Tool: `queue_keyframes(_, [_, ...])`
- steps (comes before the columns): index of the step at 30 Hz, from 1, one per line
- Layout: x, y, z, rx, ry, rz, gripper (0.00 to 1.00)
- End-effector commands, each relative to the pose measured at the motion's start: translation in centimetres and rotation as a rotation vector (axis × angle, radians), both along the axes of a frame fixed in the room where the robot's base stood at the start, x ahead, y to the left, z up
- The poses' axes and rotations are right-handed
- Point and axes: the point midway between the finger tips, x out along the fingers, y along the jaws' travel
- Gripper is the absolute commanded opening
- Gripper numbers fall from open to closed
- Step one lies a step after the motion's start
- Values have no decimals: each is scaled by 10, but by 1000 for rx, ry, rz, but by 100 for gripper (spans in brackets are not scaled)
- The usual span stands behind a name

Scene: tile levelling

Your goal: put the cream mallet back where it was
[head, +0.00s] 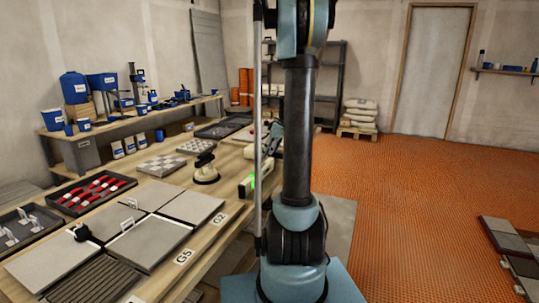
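I cannot make out the cream mallet for certain in the head view. A pale and dark shape (270,143) shows just left of my arm, above the far part of the workbench. It may be my gripper or something at it, but the pole and arm link partly cover it, and its fingers cannot be read. The workbench (215,226) carries large grey tiles (150,241), with a small black object (82,232) at a tile joint. A dark suction-cup-like tool (205,171) stands behind the tiles.
A pale device with a green light (247,187) is at the bench's right edge. Buckets (74,88) stand on the back bench. Orange floor (420,190) is open to the right.

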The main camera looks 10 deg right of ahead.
Motion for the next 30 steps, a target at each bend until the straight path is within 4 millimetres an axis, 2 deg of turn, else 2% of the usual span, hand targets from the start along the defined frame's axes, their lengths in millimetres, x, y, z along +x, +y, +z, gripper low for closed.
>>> queue_keyframes(5, [-5, -8, 20, 0, 0, -2, 38])
queue_keyframes(12, [-16, -24, 63, 0, 0, -3, 38])
queue_keyframes(18, [-23, -34, 91, 0, 1, -4, 38])
queue_keyframes(24, [-26, -39, 105, 0, 0, -2, 38])
queue_keyframes(30, [-27, -40, 108, 0, 0, -2, 38])
